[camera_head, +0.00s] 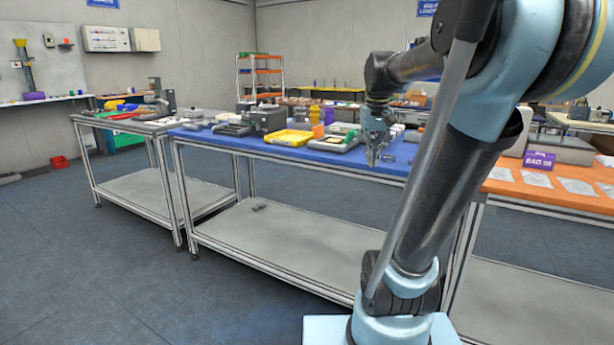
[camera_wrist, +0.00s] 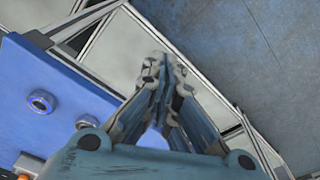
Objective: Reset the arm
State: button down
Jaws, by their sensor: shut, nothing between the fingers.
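My arm rises from its base at the right of the head view and bends back to the left at the top. My gripper (camera_head: 371,160) hangs down in front of the blue tabletop (camera_head: 225,146), near its front edge. In the wrist view my gripper (camera_wrist: 163,62) points over the table's edge, with the lower shelf and the floor below. Its fingers are together with nothing seen between them.
The blue table holds a yellow tray (camera_head: 288,138) and several tools. A grey table (camera_head: 150,127) stands to its left and an orange tabletop (camera_head: 553,192) to its right. Two ring-like parts, one of them a nut (camera_wrist: 41,101), lie on the blue surface.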

jog(key=s+f+t, duration=0.1)
jog(key=s+f, duration=1.6)
jog(key=f, duration=0.5)
jog(key=shift+s+a, duration=0.35)
jog(key=shift+w+f, duration=0.15)
jog(key=shift+w, duration=0.25)
